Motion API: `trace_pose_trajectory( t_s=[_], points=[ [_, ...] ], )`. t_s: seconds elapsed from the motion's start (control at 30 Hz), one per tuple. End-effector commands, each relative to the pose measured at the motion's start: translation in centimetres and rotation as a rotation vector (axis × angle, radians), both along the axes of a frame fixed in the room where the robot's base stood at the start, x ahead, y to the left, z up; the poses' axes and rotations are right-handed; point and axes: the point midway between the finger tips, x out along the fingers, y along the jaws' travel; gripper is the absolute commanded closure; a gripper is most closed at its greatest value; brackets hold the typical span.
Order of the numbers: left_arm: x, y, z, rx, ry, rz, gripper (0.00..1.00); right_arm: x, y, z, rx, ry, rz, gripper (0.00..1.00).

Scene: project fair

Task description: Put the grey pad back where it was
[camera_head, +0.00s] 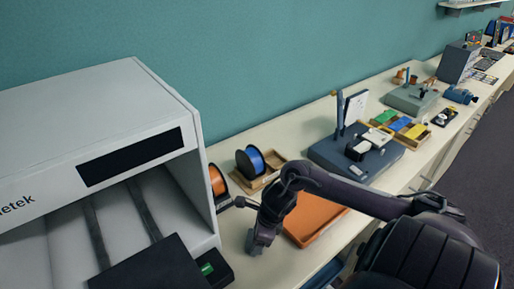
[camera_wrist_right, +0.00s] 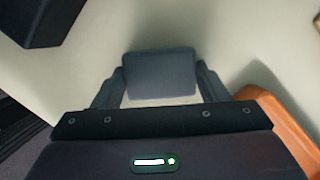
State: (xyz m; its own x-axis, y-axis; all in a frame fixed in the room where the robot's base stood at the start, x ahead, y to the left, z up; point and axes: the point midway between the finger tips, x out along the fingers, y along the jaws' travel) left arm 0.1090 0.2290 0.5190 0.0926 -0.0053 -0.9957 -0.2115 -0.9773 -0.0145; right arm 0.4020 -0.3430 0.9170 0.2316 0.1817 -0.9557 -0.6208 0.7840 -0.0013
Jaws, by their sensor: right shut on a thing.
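The grey pad (camera_wrist_right: 160,76) is a small rounded block between the two fingers of my right gripper (camera_wrist_right: 160,92) in the right wrist view. The fingers are shut on its sides, and its far end sticks out past them. In the head view my right gripper (camera_head: 262,240) points down over the pale counter, between the white machine and the orange tray. The pad is hard to tell from the gripper there. I cannot tell whether the pad touches the counter. My left gripper is not in view.
A white machine (camera_head: 95,110) with a dark plate (camera_head: 150,265) stands at left. An orange tray (camera_head: 312,226) lies close right of my gripper. Orange (camera_head: 217,181) and blue (camera_head: 250,163) spools stand behind.

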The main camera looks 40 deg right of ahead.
Motion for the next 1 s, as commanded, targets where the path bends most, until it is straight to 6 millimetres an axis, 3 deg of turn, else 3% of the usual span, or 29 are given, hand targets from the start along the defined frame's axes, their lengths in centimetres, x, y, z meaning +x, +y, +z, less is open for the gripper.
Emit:
trace_pose_trajectory(
  t_s=[0.07,0.1,0.23,0.67,1.0],
  points=[
    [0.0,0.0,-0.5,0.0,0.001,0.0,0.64,0.0,0.0,-0.4,-0.001,-0.001,0.001,0.54],
    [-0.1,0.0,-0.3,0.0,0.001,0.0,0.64,0.0,0.0,-0.2,-0.001,-0.001,0.001,0.28],
    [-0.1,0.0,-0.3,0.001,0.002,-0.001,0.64,0.0,0.0,-0.2,0.0,0.0,0.0,0.11],
    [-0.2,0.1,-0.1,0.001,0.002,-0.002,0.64,-0.1,-0.2,0.7,-0.004,-0.002,0.002,0.11],
    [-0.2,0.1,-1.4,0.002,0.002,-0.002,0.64,-1.8,-1.4,7.1,-0.005,0.002,0.005,0.11]
  ],
)
